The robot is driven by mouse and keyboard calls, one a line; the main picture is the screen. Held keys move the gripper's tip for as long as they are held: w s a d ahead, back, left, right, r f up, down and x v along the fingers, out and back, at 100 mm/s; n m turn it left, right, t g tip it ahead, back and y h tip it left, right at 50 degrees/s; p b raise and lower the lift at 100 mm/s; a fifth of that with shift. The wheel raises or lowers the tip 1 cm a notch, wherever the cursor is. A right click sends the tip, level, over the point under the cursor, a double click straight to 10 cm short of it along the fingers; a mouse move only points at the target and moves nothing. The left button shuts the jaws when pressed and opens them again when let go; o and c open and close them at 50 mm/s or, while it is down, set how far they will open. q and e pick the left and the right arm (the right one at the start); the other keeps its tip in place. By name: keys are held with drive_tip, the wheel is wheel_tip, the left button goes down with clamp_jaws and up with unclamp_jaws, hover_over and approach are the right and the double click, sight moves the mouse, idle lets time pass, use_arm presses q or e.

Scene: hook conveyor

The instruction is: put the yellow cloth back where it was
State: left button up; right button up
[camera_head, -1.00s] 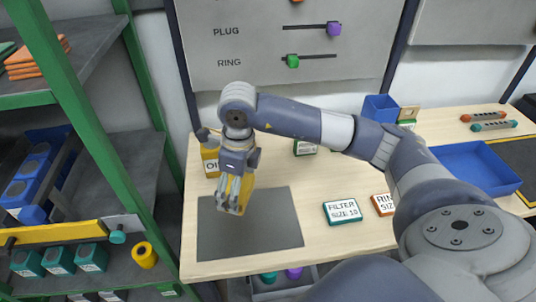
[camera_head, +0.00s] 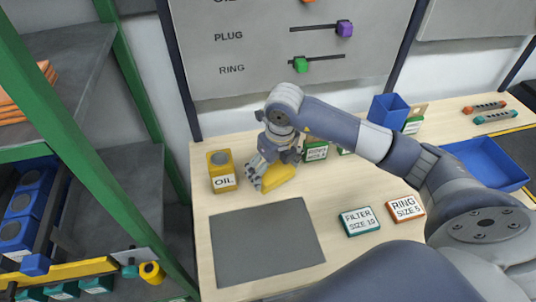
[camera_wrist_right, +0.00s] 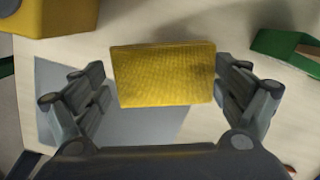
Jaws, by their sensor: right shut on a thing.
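My right gripper (camera_head: 263,180) is shut on the yellow cloth (camera_head: 279,177), a flat folded block. In the head view the cloth is just right of the yellow oil can, behind the grey mat (camera_head: 265,242). I cannot tell whether it touches the table. In the right wrist view the cloth (camera_wrist_right: 165,76) sits between the fingers of the gripper (camera_wrist_right: 163,95), tilted slightly. My left gripper is not in view.
The yellow oil can (camera_head: 222,172) stands close on the left. The filter card (camera_head: 359,221) and ring card (camera_head: 405,208) lie to the right. A blue tray (camera_head: 487,163) is farther right. The mat is bare.

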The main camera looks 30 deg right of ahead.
drive_tip(key=w, duration=0.2)
drive_tip(key=w+d+p, duration=0.1)
drive_tip(key=w, duration=0.3)
drive_tip(key=shift+d+f, duration=0.2)
drive_tip(key=shift+d, duration=0.05)
drive_tip(key=shift+w+d+p, duration=0.1)
drive_tip(key=shift+w+p, duration=0.1)
drive_tip(key=shift+p, duration=0.1)
drive_tip(key=shift+w+d+f, duration=0.1)
drive_tip(key=shift+w+d, duration=0.05)
drive_tip(key=shift+w, duration=0.25)
wheel_tip(320, 180, down, 3)
drive_tip(key=shift+f+p, duration=0.1)
drive_tip(key=shift+p, duration=0.85)
drive_tip(key=shift+f, duration=0.15)
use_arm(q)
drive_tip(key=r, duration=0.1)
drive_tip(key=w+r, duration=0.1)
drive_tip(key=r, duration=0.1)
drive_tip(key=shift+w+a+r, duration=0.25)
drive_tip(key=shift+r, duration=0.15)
use_arm(e)
drive_tip(key=shift+f, duration=0.15)
drive_tip(key=o, duration=0.7)
drive_tip(key=shift+f, duration=0.1)
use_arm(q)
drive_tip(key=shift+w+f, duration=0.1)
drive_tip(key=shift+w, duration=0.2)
use_arm(e)
drive_tip(key=shift+o, duration=0.7)
